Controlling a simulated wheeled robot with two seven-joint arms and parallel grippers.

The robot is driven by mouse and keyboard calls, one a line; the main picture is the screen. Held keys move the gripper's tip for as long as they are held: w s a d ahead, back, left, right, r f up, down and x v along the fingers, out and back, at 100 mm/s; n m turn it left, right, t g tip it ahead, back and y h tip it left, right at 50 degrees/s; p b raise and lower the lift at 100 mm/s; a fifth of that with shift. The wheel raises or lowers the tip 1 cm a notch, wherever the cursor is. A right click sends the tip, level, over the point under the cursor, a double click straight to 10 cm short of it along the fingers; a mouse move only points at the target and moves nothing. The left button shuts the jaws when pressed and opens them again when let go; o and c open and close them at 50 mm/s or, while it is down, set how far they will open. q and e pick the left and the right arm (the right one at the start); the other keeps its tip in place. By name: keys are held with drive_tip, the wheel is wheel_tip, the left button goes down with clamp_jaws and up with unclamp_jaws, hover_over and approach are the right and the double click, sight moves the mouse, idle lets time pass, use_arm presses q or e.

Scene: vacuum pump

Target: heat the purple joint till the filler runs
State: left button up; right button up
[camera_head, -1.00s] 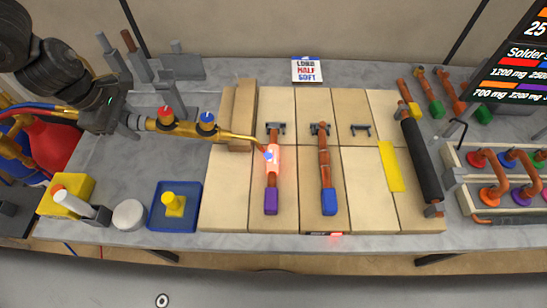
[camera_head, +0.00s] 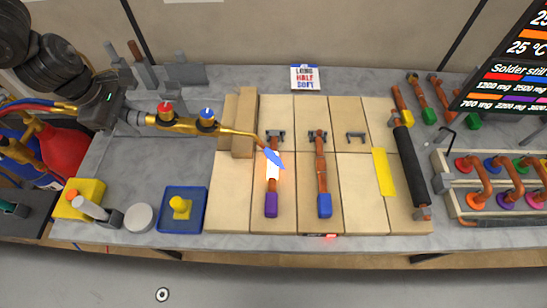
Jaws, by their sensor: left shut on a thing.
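My left gripper (camera_head: 134,120) comes in from the left and is shut on the brass torch (camera_head: 190,124), which has a red knob and a blue knob. The torch's bent tip points right, and a blue flame (camera_head: 274,158) plays on the purple joint's copper pipe. The purple joint (camera_head: 271,204) is an upright-lying copper piece with a purple lower end, held at its top by a dark clamp on the firebricks. Its middle (camera_head: 272,168) glows white with orange edges. Whether filler is running cannot be made out. My right gripper is not in view.
A blue-ended copper joint (camera_head: 323,204) lies on the bricks to the right. A standing brick (camera_head: 243,122) is behind the torch tip. A yellow strip (camera_head: 384,172), a black roll (camera_head: 408,165) and a rack of coloured joints are further right. A blue tray (camera_head: 160,222) sits front left.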

sight(125, 110)
use_arm(q)
wheel_tip(125, 110, up, 6)
drive_tip(key=p, duration=0.4)
drive_tip(key=shift+p, duration=0.4)
drive_tip(key=shift+f, duration=0.15)
